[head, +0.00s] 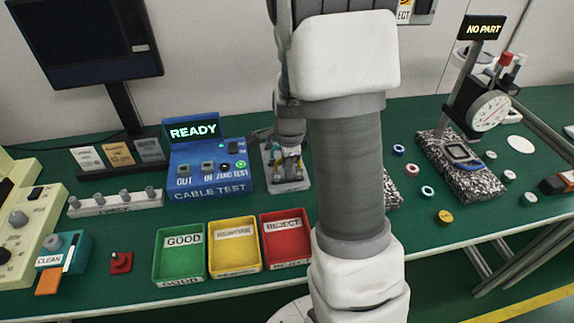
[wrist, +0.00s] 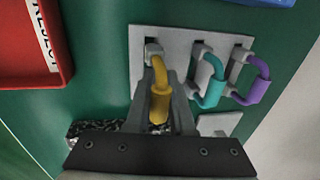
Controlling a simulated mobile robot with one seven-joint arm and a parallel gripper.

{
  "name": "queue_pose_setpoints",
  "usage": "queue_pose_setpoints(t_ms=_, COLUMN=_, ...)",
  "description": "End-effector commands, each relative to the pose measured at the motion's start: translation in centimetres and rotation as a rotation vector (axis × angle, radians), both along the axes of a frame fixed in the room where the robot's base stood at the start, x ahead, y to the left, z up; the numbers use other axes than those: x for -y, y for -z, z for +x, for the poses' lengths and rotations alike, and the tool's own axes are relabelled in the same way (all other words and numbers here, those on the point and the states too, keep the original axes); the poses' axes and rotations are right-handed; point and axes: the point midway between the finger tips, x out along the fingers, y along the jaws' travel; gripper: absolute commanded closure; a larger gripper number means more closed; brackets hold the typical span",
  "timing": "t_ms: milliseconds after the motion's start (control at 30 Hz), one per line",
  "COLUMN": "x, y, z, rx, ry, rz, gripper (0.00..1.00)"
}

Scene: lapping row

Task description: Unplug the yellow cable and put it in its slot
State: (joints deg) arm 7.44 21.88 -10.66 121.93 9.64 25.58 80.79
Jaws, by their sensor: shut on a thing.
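My gripper (wrist: 162,118) is shut on the yellow cable (wrist: 158,78), a short bent loop, in the wrist view. The cable's grey plug end lies at the leftmost slot of the light grey cable rack (wrist: 180,42); I cannot tell how far it is seated. The cable's lower end is hidden between my fingers. A teal cable (wrist: 215,80) and a purple cable (wrist: 257,80) sit in the rack to the right. In the head view my gripper (head: 288,158) is over the rack (head: 290,183), partly hidden by my arm. The blue cable tester (head: 208,170) reads READY, with no cable visible in its sockets.
Green, yellow and red trays (head: 286,238) stand in front of the tester; the red tray (wrist: 35,45) also shows in the wrist view. A dial gauge stand (head: 463,150) is at the right. Several small rings lie between. A monitor (head: 85,40) stands behind.

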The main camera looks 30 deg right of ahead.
Motion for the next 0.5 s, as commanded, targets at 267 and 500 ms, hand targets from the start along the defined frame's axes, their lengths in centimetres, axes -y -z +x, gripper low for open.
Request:
queue_pose_setpoints(t_ms=267, x=0.0, y=0.8, z=0.0, rx=0.0, ry=0.0, rz=0.0, gripper=1.0)
queue_pose_setpoints(t_ms=500, x=0.0, y=1.4, z=0.0, rx=0.0, ry=0.0, rz=0.0, gripper=1.0)
